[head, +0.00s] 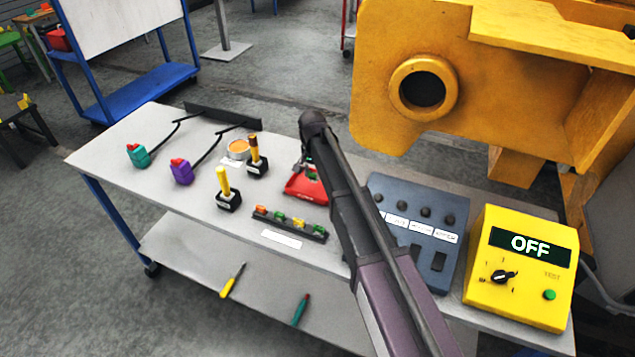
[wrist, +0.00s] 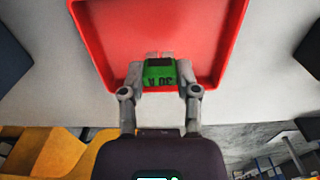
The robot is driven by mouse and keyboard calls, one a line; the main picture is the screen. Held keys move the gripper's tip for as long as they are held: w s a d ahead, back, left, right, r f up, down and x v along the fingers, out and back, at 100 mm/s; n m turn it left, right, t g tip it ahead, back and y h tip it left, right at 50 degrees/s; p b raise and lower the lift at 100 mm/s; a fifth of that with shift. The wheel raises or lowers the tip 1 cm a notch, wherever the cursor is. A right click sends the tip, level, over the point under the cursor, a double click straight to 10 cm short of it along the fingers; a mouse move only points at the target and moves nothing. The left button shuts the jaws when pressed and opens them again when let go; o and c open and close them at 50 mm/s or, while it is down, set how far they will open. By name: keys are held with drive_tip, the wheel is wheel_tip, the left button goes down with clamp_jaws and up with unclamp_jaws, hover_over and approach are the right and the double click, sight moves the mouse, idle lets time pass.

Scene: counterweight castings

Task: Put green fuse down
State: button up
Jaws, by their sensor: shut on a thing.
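In the wrist view my gripper (wrist: 159,82) is shut on the green fuse (wrist: 159,72), with one grey finger on each side of it. The fuse has dark markings on its face and two pale prongs. It is over the red tray (wrist: 160,25), close to the tray's near wall; I cannot tell whether it touches the tray. In the head view the red tray (head: 307,197) is on the table, partly hidden by my arm. My gripper (head: 306,168) is over the tray there, and the fuse is hard to make out.
A black fuse rack (head: 290,224) with several coloured fuses lies left of my arm. A grey switch panel (head: 415,215) and a yellow tester reading OFF (head: 520,268) stand to the right. Joysticks (head: 228,200), an orange tin (head: 238,150) and cabled plugs (head: 180,172) are on the left.

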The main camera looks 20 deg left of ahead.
sight(313, 173)
drive_tip(key=shift+f+b, duration=0.85)
drive_tip(key=shift+f, duration=0.35)
drive_tip(key=shift+f, duration=0.15)
drive_tip(key=o, duration=1)
drive_tip(key=shift+r, duration=0.2)
wheel_tip(313, 173, up, 12)
drive_tip(key=p, duration=1.2)
